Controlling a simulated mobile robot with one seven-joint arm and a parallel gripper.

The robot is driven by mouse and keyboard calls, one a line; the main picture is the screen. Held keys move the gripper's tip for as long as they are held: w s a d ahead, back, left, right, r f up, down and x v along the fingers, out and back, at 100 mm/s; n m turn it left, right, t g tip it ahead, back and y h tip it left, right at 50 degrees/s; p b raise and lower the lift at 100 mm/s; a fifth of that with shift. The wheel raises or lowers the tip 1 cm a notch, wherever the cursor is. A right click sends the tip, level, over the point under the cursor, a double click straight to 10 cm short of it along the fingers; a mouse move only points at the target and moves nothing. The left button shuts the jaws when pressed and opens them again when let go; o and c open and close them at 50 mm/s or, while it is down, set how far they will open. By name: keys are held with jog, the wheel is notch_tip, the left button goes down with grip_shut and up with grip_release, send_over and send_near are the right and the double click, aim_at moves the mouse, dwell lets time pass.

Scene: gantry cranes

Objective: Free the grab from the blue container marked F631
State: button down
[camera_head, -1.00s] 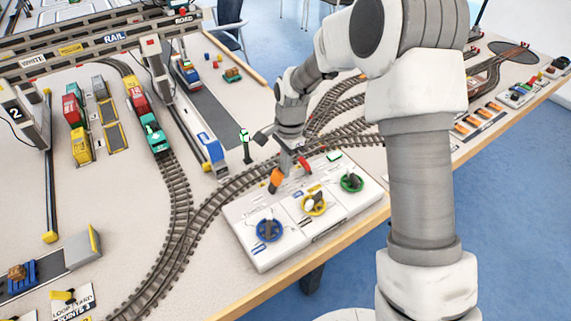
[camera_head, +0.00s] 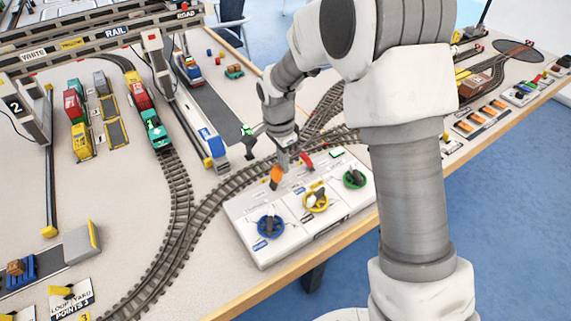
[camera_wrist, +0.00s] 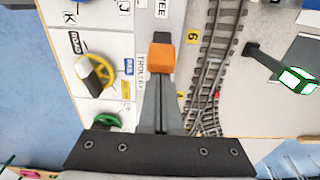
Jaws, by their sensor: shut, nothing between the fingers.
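My gripper (camera_head: 284,166) is shut and empty, low over the white control box, right behind the orange lever (camera_head: 276,177). In the wrist view its closed fingers (camera_wrist: 163,78) point at the orange lever (camera_wrist: 161,57), close to a label reading TROLLEY; I cannot tell whether they touch it. The box (camera_head: 335,222) also carries a red lever (camera_head: 307,161) and blue (camera_head: 269,226), yellow (camera_head: 316,201) and green (camera_head: 354,178) rotary knobs. I cannot make out a grab or the marking F631. Gantry crane 2 (camera_head: 22,110) stands at the left.
Curved rail track (camera_head: 182,200) runs left of and behind the box. The table's wooden edge (camera_head: 335,240) is in front.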

aim_at(275, 170)
jog(key=s+a+t+h+b, duration=0.1)
jog(key=h+b, duration=0.1)
jog(key=b, duration=0.1)
jog(key=s+a+t+h+b, duration=0.1)
jog(key=a+t+h+b, duration=0.1)
jog(key=b, duration=0.1)
jog(key=shift+s+a+r+b, duration=0.1)
jog(key=shift+s+a+b, duration=0.05)
jog(key=shift+a+b, duration=0.15)
jog(key=shift+d+r+p, duration=0.25)
jog(key=shift+r+p, duration=0.05)
jog(key=shift+p, duration=0.05)
jog(key=shift+r, duration=0.1)
jog(key=shift+r+p, duration=0.35)
jog(key=shift+r, duration=0.35)
